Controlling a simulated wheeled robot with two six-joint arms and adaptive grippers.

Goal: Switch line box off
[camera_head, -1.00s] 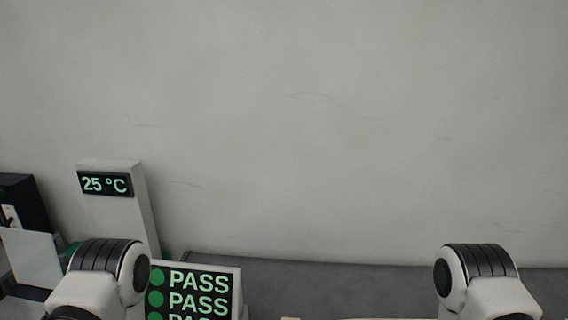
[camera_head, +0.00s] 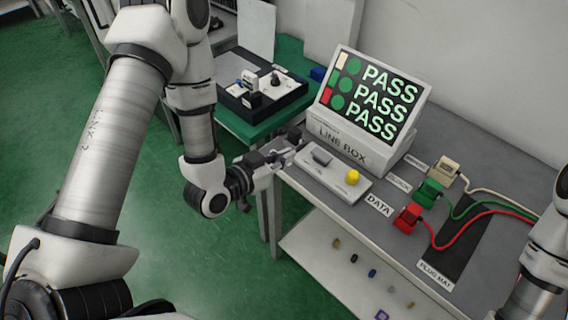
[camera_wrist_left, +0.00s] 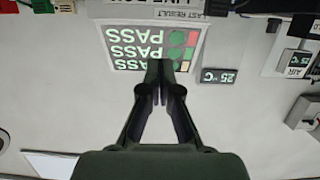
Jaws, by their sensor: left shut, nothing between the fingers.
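The line box (camera_head: 336,146) stands on the grey table, with a lit screen (camera_head: 373,97) reading PASS on three rows. In front of it lies a light panel (camera_head: 336,176) with a dark switch piece (camera_head: 320,157) and a yellow knob (camera_head: 352,177). My left gripper (camera_head: 291,147) is at the table's left edge, just left of the dark switch piece; contact cannot be told. In the left wrist view its fingers (camera_wrist_left: 160,72) are shut and empty, with the upside-down screen (camera_wrist_left: 150,48) beyond them. My right gripper is out of view.
Cream (camera_head: 446,168), green (camera_head: 430,192) and red (camera_head: 408,217) plugs with cables sit to the right of the panel, by a black plug mat (camera_head: 458,238). A black device (camera_head: 262,92) stands on a green-topped table behind my left arm. A wall closes the back.

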